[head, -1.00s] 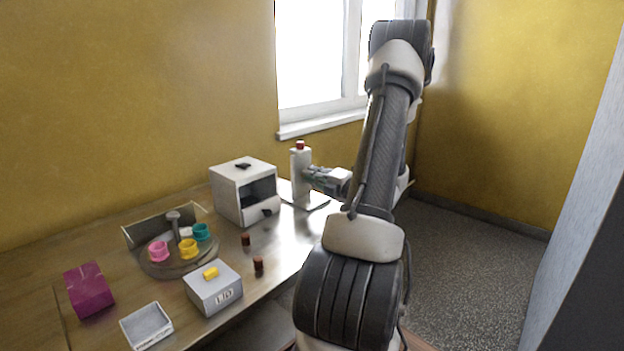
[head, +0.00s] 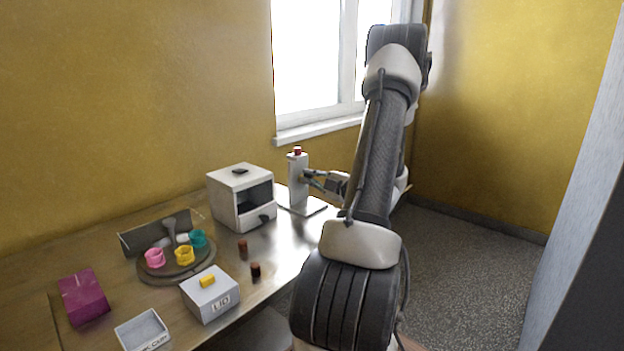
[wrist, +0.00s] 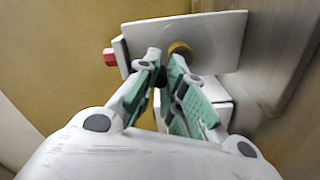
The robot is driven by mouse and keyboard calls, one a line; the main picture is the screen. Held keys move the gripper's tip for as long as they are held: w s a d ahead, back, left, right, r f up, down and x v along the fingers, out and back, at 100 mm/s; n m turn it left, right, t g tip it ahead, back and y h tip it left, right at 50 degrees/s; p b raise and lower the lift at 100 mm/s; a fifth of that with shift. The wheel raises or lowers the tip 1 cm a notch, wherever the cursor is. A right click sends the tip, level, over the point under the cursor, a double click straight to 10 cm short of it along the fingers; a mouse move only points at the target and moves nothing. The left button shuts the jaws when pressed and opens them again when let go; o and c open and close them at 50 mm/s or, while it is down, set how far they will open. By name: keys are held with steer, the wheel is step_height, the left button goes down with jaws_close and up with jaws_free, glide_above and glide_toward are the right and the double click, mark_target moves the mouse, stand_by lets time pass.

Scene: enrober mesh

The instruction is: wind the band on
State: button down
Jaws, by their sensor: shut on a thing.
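A white post (head: 298,178) with a red cap (head: 297,151) stands upright on a flat plate at the bench's far right end. In the wrist view the post's white face (wrist: 226,38) lies sideways, with the red cap (wrist: 109,57) at left and a round brass knob (wrist: 180,48) on the face. My gripper (head: 309,176) is at the post's right side. In the wrist view my green-padded fingers (wrist: 167,60) are close together at the knob, shut on it; the fingertips partly cover the contact. I cannot pick out a band.
A white box with a dark opening (head: 226,192) stands left of the post. Further left are a round turntable (head: 150,278) with pink, yellow and teal cups, a lidded box (head: 211,305), an open tray (head: 125,333) and a purple block (head: 84,297). Two brown cylinders stand near the front edge.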

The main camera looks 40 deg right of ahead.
steer(key=shift+f, duration=0.1)
steer(key=c, duration=1.5)
jaws_free()
steer(key=shift+o, duration=0.2)
steer(key=shift+s, duration=0.15)
steer(key=s+d, duration=0.1)
steer(key=s, duration=1)
steer(key=shift+s, duration=0.35)
